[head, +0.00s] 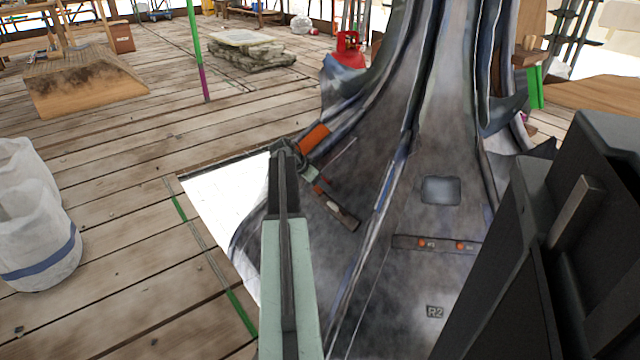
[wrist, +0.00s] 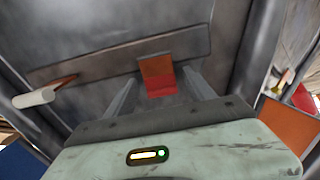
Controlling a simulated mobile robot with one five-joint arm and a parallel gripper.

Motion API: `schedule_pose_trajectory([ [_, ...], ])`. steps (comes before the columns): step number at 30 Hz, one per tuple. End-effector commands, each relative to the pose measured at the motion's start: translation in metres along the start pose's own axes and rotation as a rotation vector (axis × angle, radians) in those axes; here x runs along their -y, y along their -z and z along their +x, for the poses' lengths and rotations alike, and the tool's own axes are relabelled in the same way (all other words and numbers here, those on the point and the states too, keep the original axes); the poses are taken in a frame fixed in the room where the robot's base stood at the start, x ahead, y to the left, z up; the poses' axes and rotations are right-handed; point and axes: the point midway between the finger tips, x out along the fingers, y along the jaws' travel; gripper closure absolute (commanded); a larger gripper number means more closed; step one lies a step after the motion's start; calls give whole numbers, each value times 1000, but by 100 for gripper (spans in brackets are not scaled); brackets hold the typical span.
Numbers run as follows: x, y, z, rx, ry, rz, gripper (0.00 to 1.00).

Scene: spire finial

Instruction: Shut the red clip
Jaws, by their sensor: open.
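The red clip (wrist: 161,85) shows in the wrist view, with an orange-brown piece directly above it on a long metal strip (wrist: 100,64). My gripper (wrist: 158,88) is open, with one finger on each side of the clip in this view. I see nothing held between the fingers; whether they touch the clip I cannot tell. In the head view my gripper (head: 312,174) is beside the grey spire, near the upper end of a dark strip (head: 345,217). The clip is too small there to make out clearly.
A white-tipped lever (wrist: 36,97) sticks out left of the clip. An orange panel (head: 314,137) lies close behind my gripper. Another strip (head: 440,245) with two orange fittings is on the spire to the right. White sacks (head: 38,225) stand on the planks at left.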

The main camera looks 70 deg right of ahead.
Motion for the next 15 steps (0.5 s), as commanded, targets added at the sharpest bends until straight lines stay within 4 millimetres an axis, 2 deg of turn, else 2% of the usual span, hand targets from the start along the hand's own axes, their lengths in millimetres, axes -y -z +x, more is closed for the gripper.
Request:
schedule_pose_trajectory([
  [5,0,4,-25,0,1,-2,37],
  [12,0,4,-73,0,1,-2,37],
  [15,0,2,-79,0,0,0,37],
])
